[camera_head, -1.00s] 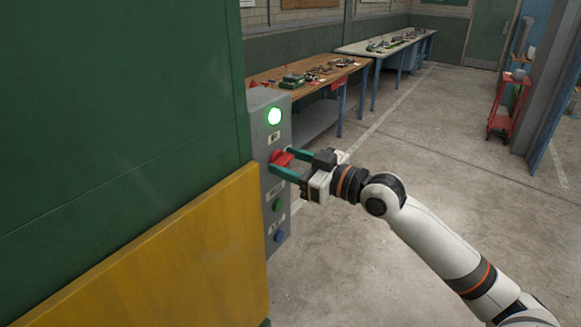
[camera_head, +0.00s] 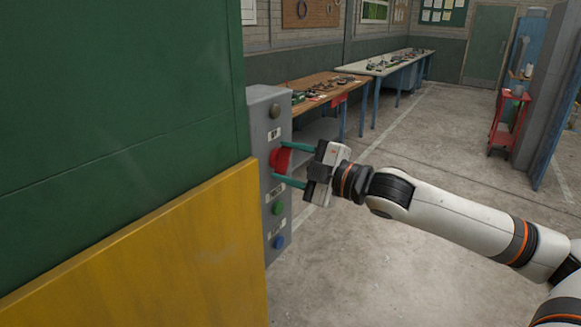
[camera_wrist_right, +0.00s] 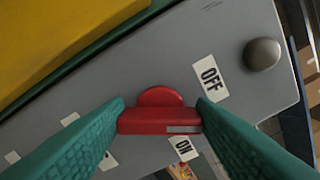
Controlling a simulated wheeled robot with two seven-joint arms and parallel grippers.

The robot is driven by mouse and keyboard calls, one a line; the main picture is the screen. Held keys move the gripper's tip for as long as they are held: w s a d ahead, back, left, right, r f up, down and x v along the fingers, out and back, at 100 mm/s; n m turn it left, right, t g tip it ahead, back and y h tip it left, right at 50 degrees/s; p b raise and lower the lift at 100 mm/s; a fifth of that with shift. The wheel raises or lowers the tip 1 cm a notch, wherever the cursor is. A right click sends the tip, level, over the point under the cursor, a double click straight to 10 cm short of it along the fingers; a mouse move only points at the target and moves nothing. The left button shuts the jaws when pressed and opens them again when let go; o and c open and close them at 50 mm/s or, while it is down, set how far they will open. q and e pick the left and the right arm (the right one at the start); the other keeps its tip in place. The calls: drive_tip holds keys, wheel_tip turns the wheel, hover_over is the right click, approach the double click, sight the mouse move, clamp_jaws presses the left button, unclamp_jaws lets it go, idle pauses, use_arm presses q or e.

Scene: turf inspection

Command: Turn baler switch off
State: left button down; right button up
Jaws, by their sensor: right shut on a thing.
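The red rotary switch (camera_head: 280,158) is on the grey control box (camera_head: 266,200) at the side of the green machine. In the right wrist view its red handle (camera_wrist_right: 160,122) lies between the two green fingers, which touch its ends. The OFF label (camera_wrist_right: 209,76) and the ON label (camera_wrist_right: 183,148) are on the panel beside it. My right gripper (camera_head: 279,163) is shut on the switch, with one finger above and one below it in the head view. The lamp (camera_head: 275,111) on top of the box is dark. My left gripper is out of view.
A green button (camera_head: 278,208) and a blue button (camera_head: 279,242) sit below the switch. The green machine wall (camera_head: 120,90) with its yellow panel (camera_head: 150,260) fills the left. Workbenches (camera_head: 325,88) stand behind. The concrete floor to the right is open, with a red cart (camera_head: 505,120) farther back.

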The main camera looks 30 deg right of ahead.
drive_tip(key=n+b, duration=0.1)
drive_tip(key=n, duration=0.4)
drive_tip(key=shift+f+n+b, duration=0.2)
drive_tip(key=shift+n+b, duration=0.2)
idle(0.4)
drive_tip(key=o, duration=1)
drive_tip(key=shift+s, duration=0.1)
